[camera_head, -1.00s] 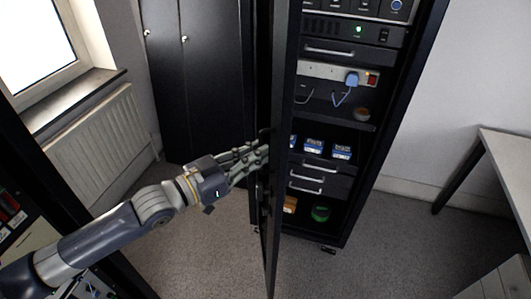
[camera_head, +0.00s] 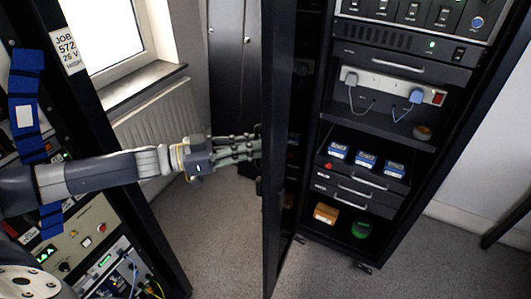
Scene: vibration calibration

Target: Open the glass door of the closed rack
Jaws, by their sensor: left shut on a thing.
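The closed rack (camera_head: 385,125) stands right of centre, with its shelves and equipment in plain view. Its door (camera_head: 281,130) is swung open and shows nearly edge-on, a dark upright panel left of the shelves. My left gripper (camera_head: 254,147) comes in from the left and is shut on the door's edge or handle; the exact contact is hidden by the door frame. My right gripper is not in view.
An open rack (camera_head: 60,160) with instruments stands close at the left, beside my left arm. Black cabinets (camera_head: 233,70), a radiator (camera_head: 160,125) and a window (camera_head: 105,30) are behind. Grey floor (camera_head: 225,240) is clear in front of the door.

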